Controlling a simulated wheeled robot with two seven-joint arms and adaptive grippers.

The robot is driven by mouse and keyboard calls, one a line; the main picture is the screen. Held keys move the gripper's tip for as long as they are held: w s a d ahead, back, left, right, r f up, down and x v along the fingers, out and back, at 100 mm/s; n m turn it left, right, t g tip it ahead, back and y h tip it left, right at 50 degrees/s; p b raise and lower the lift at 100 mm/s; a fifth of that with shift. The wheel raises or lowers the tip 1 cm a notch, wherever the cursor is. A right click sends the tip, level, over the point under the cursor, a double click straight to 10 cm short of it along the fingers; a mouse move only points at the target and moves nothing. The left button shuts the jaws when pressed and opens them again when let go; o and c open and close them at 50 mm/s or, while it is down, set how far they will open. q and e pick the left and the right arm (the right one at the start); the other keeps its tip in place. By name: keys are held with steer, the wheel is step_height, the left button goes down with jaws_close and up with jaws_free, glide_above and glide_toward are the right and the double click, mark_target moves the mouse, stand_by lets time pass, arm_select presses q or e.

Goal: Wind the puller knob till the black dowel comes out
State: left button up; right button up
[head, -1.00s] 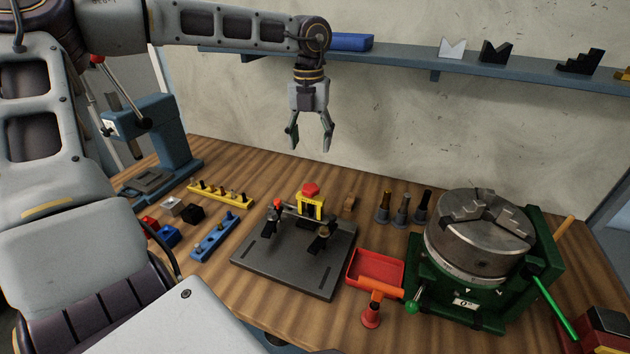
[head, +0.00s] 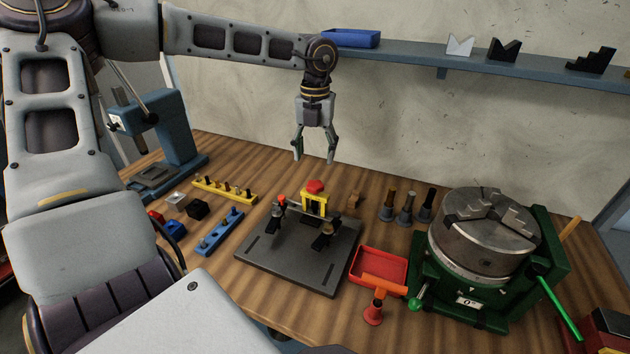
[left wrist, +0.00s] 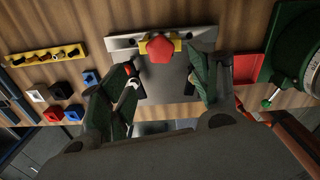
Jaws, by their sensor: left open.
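The puller is a yellow frame (head: 314,202) with a red knob (head: 315,186) on top, standing on the dark grey fixture plate (head: 290,262). The red knob (left wrist: 160,48) and the yellow frame also show in the left wrist view, just beyond the fingers. My left gripper (head: 314,160) is open and empty, pointing down above the puller and apart from it. In the left wrist view its two fingers (left wrist: 160,85) are spread, with the knob between and past their tips. The black dowel cannot be made out clearly under the yellow frame. My right gripper is not in view.
Black clamps (head: 326,235) stand on the plate. A red tray (head: 378,268) and a green-based chuck (head: 485,235) stand to the right. Yellow (head: 224,190) and blue (head: 219,232) pin racks lie left. Several holders with pins stand behind the tray.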

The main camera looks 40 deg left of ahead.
mark_target(315, 184)
arm_select(q)
step_height(315, 184, down, 8)
steer(key=shift+r, duration=0.15)
steer(key=shift+f, duration=0.9)
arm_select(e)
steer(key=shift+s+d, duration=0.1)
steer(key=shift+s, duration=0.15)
